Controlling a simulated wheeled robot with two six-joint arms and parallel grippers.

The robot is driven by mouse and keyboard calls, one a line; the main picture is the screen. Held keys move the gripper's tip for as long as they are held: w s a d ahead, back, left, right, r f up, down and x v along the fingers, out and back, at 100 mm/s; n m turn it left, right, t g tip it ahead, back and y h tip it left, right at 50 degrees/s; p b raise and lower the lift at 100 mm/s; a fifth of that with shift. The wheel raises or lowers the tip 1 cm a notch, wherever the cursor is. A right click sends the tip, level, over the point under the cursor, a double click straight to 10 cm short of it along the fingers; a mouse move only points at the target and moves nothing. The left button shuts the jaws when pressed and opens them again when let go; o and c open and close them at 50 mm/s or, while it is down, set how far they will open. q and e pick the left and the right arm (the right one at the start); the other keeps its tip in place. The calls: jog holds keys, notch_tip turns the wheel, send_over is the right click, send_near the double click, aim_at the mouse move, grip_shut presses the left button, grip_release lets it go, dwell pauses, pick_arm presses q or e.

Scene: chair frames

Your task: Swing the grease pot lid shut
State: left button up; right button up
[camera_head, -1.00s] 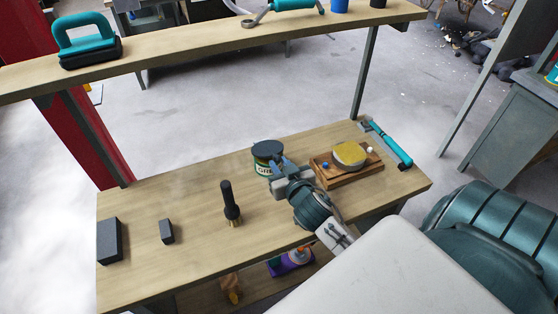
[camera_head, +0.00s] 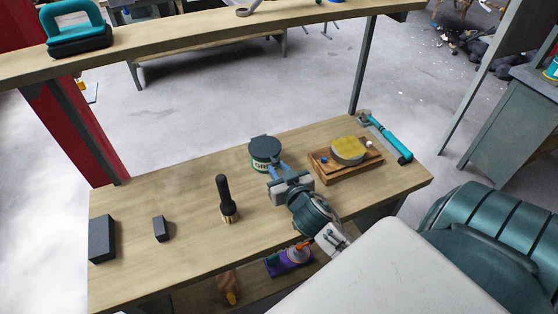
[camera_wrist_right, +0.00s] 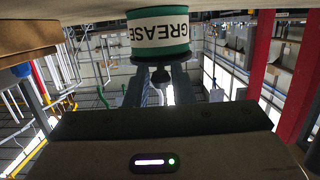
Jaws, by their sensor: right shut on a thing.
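The grease pot (camera_head: 265,161) stands on the workbench, a white and green can with a dark lid (camera_head: 263,146) lying over its top. In the right wrist view the picture is upside down, and the pot (camera_wrist_right: 158,33) shows its GREASE label. The dark lid part (camera_wrist_right: 160,59) is on the pot's rim side. My right gripper (camera_head: 274,170) is at the pot's near side, its fingers (camera_wrist_right: 160,82) shut at the lid's edge. The exact contact is partly hidden. My left gripper is not in view.
A wooden tray (camera_head: 318,170) with a yellow-topped round thing (camera_head: 348,150) stands right of the pot. A teal-handled tool (camera_head: 388,138) lies beyond it. A black-handled brush (camera_head: 225,198) and dark blocks (camera_head: 102,238) are to the left. A shelf (camera_head: 200,42) spans above the bench.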

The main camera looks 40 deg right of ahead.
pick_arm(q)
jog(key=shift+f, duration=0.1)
pick_arm(e)
jog(key=shift+s+f, duration=0.15)
jog(key=shift+f, duration=0.35)
jog(key=shift+s+f+b, duration=0.15)
jog(key=shift+f+b, duration=0.15)
jog(key=shift+f, duration=0.1)
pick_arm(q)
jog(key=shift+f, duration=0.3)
pick_arm(e)
jog(key=o, duration=0.9)
jog(key=shift+f, duration=0.1)
jog(key=b+v, duration=0.1)
jog(key=v, duration=0.2)
jog(key=shift+s+a, duration=0.15)
jog(key=shift+a, duration=0.1)
jog(key=v, duration=0.2)
jog(key=r+b+v, duration=0.1)
jog(key=v, duration=0.3)
jog(key=shift+s+d+r, duration=0.1)
jog(key=shift+r, duration=0.2)
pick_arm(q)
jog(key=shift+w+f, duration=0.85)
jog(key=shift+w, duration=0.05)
pick_arm(e)
jog(key=shift+s+r, duration=0.4)
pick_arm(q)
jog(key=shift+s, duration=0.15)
